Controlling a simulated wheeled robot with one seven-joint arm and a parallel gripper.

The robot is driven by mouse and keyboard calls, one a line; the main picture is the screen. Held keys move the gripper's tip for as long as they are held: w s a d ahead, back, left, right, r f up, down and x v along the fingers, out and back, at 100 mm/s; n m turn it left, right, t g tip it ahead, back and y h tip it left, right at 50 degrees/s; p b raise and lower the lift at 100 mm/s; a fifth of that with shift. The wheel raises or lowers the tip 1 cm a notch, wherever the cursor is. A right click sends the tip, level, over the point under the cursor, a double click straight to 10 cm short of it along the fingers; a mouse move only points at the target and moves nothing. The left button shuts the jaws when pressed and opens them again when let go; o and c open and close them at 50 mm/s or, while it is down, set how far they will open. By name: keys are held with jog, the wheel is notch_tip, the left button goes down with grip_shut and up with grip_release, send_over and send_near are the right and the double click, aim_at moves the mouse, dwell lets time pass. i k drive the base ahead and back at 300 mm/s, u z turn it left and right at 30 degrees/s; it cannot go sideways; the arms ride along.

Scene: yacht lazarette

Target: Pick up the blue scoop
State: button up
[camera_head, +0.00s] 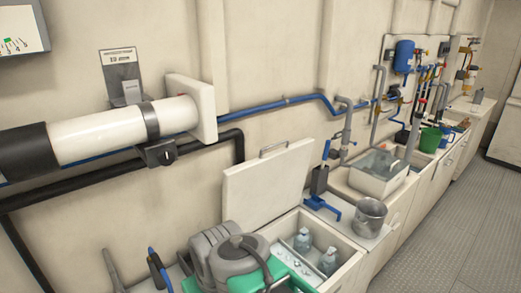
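A bright blue piece (322,205) lies on the ledge behind the open bin, left of the metal bucket; it may be the blue scoop, but its shape is too small to tell. Just above it stands a dark grey block with an upright blue handle (326,150); I cannot tell whether the two are joined. Another small blue shape (402,133) shows farther back near the sink. My gripper is not recognisable in this view.
The open bin (345,275) has a raised lid (268,187) and holds clear bottles. A bulky grey object (222,258) and green part stand before it. A metal bucket (370,215), white basin (378,173) and green bucket (430,138) line the counter. Floor (460,225) at right is clear.

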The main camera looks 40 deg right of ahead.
aim_at(315, 203)
jog(key=k, duration=0.6)
jog(key=z, duration=1.4)
jog(key=i, duration=0.45)
jog(key=u, duration=0.05)
